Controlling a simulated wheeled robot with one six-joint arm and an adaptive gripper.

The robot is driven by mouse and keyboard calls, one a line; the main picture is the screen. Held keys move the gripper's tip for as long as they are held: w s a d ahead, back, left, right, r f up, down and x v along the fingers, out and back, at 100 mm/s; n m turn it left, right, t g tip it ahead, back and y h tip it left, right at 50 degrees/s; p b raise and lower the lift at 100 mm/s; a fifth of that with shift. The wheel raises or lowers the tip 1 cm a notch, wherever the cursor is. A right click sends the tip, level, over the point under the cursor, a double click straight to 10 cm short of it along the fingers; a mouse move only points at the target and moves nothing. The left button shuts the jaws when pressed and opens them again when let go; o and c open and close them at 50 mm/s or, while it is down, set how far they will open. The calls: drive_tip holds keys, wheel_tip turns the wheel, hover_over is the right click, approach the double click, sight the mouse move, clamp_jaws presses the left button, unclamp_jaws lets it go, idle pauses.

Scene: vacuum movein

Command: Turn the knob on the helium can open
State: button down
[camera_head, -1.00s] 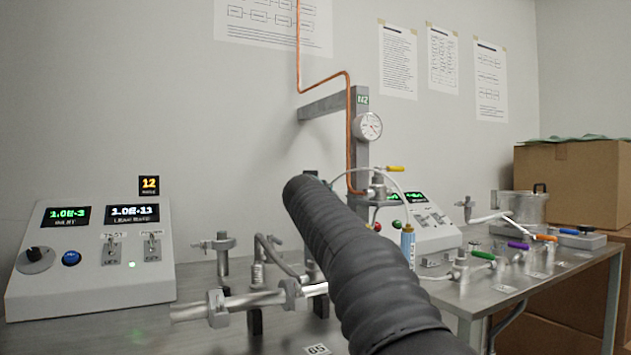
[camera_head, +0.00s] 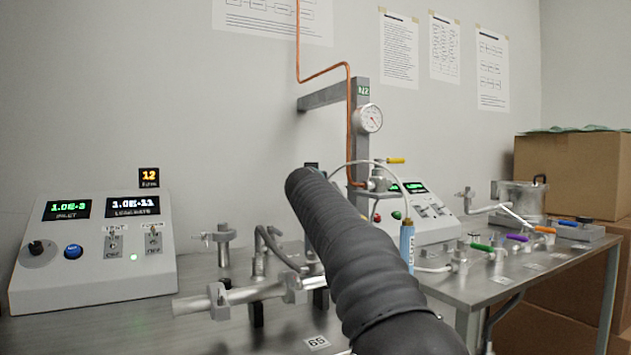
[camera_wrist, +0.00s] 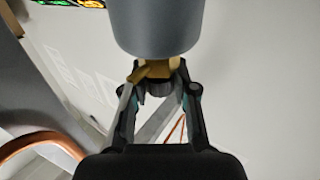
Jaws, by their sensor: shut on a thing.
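In the wrist view, my gripper (camera_wrist: 160,84) is closed around a small brass fitting (camera_wrist: 153,69) with a dark end below it. The fitting sits at the end of a large grey cylinder (camera_wrist: 157,28) at the top of that view. Whether the fitting is the knob of the helium can is not certain. In the head view, a slim light-blue can (camera_head: 407,243) with an orange-brown top shows behind my dark sleeved arm, which hides part of it. I cannot tell whether it and the grey cylinder are the same. My gripper is hidden in the head view.
A console (camera_head: 95,247) with green and white readouts stands at left. Metal piping (camera_head: 240,296) runs along the bench. A copper pipe (camera_head: 350,130) and a round gauge (camera_head: 369,118) are behind my arm. Several coloured valve handles and cardboard boxes (camera_head: 570,175) are at right.

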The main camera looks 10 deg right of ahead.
drive_tip(key=shift+a+f+m+g+h+b, duration=0.15)
drive_tip(key=shift+m+g+h+b, duration=0.15)
drive_tip(key=shift+m+h+b, duration=0.45)
drive_tip(key=h, duration=0.1)
drive_tip(key=m+g+h, duration=0.1)
drive_tip(key=m+h, duration=0.1)
drive_tip(key=h, duration=0.1)
drive_tip(key=shift+w+r+g, duration=0.1)
drive_tip(key=shift+r+g, duration=0.15)
drive_tip(key=shift+g, duration=0.15)
drive_tip(key=shift+m+g+h+p, duration=0.4)
drive_tip(key=shift+m+h+p, duration=0.05)
drive_tip(key=shift+m, duration=0.1)
drive_tip(key=shift+d, duration=0.2)
drive_tip(key=c, duration=0.9)
unclamp_jaws()
drive_tip(key=shift+f, duration=0.1)
drive_tip(key=shift+s+a, duration=0.1)
drive_tip(key=shift+s, duration=0.1)
